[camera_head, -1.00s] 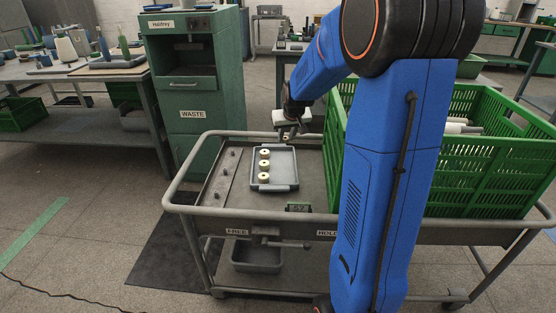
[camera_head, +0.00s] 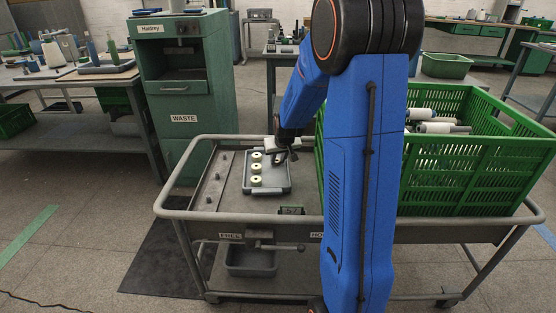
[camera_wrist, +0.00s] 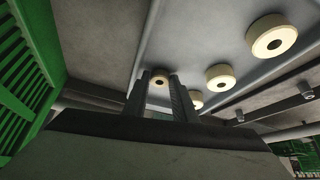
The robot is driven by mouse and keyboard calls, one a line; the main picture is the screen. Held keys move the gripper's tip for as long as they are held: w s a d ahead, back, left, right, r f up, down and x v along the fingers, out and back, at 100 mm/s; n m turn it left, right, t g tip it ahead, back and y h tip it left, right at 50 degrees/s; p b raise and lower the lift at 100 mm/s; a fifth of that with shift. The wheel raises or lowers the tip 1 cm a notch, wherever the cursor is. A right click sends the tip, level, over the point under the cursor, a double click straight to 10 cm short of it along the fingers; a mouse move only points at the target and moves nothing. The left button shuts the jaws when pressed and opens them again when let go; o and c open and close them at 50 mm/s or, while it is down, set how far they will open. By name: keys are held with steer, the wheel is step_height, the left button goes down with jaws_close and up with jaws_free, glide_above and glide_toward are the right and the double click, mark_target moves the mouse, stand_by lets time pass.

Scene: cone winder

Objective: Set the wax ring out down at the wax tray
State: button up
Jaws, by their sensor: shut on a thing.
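The wax tray (camera_head: 268,191) is a shallow grey tray on the cart top, with three cream wax rings (camera_head: 256,168) in a row along its left side. The wrist view shows those three rings too (camera_wrist: 219,77), to the right of my fingers. In the head view my gripper (camera_head: 281,156) is at the tray's far right part, right of the row. The held ring is not clear there, and I cannot tell whether it touches the tray.
A green slatted crate (camera_head: 461,165) with white cones stands on the cart right of my arm. Small pegs (camera_head: 212,176) line the cart left of the tray. A green waste cabinet (camera_head: 184,90) stands behind. The tray's right half looks bare.

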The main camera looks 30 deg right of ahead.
steer(key=shift+f, duration=0.15)
steer(key=o, duration=0.7)
steer(key=v, duration=1.2)
steer(key=s+a+r+n+y, duration=0.1)
steer(key=s+a+r, duration=0.2)
steer(key=s+a, duration=0.35)
steer(key=s+a+r, duration=0.3)
steer(key=s+a, duration=0.2)
steer(key=s, duration=0.2)
steer(key=s+a, duration=0.2)
steer(key=s, duration=0.4)
steer(key=s+a+n, duration=0.1)
steer(key=s+a, duration=0.1)
steer(key=s, duration=0.4)
steer(key=s+a+n+g, duration=0.1)
steer(key=s+a, duration=0.1)
steer(key=s, duration=0.5)
steer(key=shift+s+a+f+y, duration=0.1)
steer(key=shift+a+f+y, duration=0.2)
steer(key=shift+a+y, duration=0.1)
